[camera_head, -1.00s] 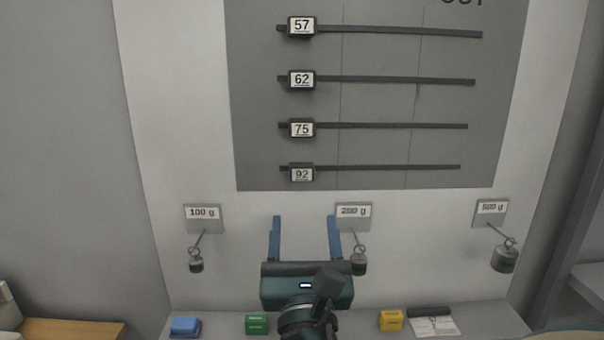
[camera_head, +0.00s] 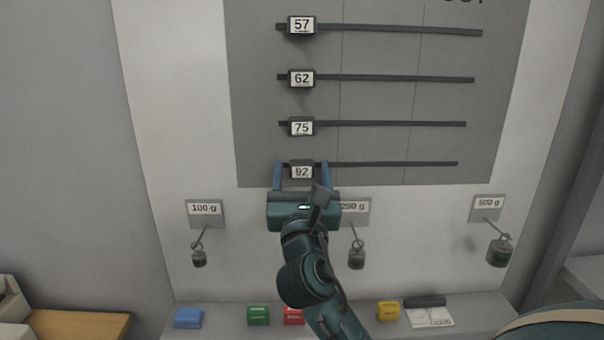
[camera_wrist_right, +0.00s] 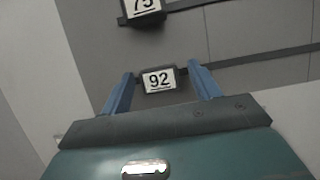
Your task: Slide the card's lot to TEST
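My right gripper (camera_head: 301,168) is in front of the lowest rail (camera_head: 400,164) on the grey board. Its two blue fingers are open, one on each side of the slider marked 92 (camera_head: 302,172). The wrist view shows the 92 slider (camera_wrist_right: 159,80) between the fingers, with a gap on both sides. Sliders 57 (camera_head: 301,25), 62 (camera_head: 301,79) and 75 (camera_head: 301,127) stand at the left ends of their rails. A white card (camera_head: 432,317) lies on the ledge; its print is too small to read fully. My left gripper is not in view.
Weights hang on hooks under plates marked 100 g (camera_head: 205,208), 200 g (camera_head: 356,207) and 500 g (camera_head: 485,204). Blue (camera_head: 188,318), green (camera_head: 258,315), red (camera_head: 293,316) and yellow (camera_head: 388,311) blocks sit on the ledge. The lowest rail is clear right of its slider.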

